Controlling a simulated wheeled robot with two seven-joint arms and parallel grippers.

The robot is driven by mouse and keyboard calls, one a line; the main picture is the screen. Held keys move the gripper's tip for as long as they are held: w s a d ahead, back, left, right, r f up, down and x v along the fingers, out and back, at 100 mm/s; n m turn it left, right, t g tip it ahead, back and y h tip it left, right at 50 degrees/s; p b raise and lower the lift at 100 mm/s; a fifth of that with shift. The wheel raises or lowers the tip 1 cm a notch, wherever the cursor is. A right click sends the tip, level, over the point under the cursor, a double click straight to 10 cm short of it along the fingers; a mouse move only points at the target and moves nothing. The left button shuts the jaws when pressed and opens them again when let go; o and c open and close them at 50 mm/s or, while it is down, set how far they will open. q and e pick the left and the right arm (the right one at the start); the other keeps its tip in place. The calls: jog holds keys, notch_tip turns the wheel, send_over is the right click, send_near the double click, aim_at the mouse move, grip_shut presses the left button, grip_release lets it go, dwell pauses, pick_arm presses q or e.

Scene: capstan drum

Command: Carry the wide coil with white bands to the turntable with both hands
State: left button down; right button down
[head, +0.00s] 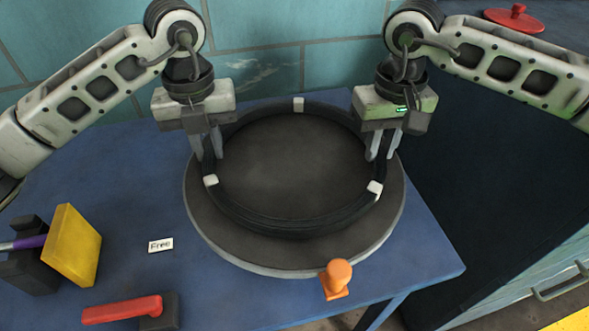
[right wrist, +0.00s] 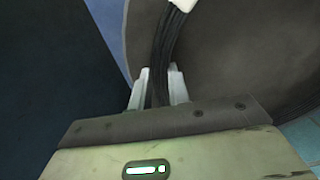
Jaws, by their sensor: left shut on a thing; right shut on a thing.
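The wide black coil with white bands (head: 270,221) is a large ring over the dark round turntable (head: 225,240). Three white bands show on it. I cannot tell if the coil touches the turntable or is held just above it. It sits toward the back of the disc. My left gripper (head: 208,156) is shut on the coil's left side. My right gripper (head: 381,156) is shut on its right side. In the right wrist view the coil (right wrist: 172,45) runs between the fingers of my right gripper (right wrist: 159,90), with a white band just ahead.
An orange knob (head: 338,275) stands at the turntable's front edge. A card reading "Free" (head: 161,245), a red handle (head: 122,310) and a yellow block (head: 73,245) are on the blue table (head: 225,300) at left. A tiled wall (head: 330,65) is close behind. A dark counter (head: 480,150) is at right.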

pick_arm(q)
jog(key=shift+w+a+f, duration=0.15)
jog(key=shift+a+f, duration=0.05)
jog(key=shift+f, duration=0.2)
pick_arm(e)
jog(key=shift+d+f, duration=0.1)
jog(key=shift+f, duration=0.4)
pick_arm(q)
jog(key=c, duration=1.7)
grip_release()
jog(key=shift+f+b, duration=0.1)
jog(key=shift+b, duration=0.2)
pick_arm(e)
jog(key=c, duration=1.7)
grip_release()
jog(key=shift+s+f, duration=0.1)
pick_arm(q)
jog(key=o, duration=0.4)
jog(key=shift+d, duration=0.1)
jog(key=shift+c, duration=0.2)
pick_arm(e)
jog(key=o, duration=0.4)
jog(key=shift+r, duration=0.25)
pick_arm(q)
notch_tip(320, 180, up, 12)
pick_arm(e)
notch_tip(320, 180, up, 12)
jog(key=shift+f, duration=0.1)
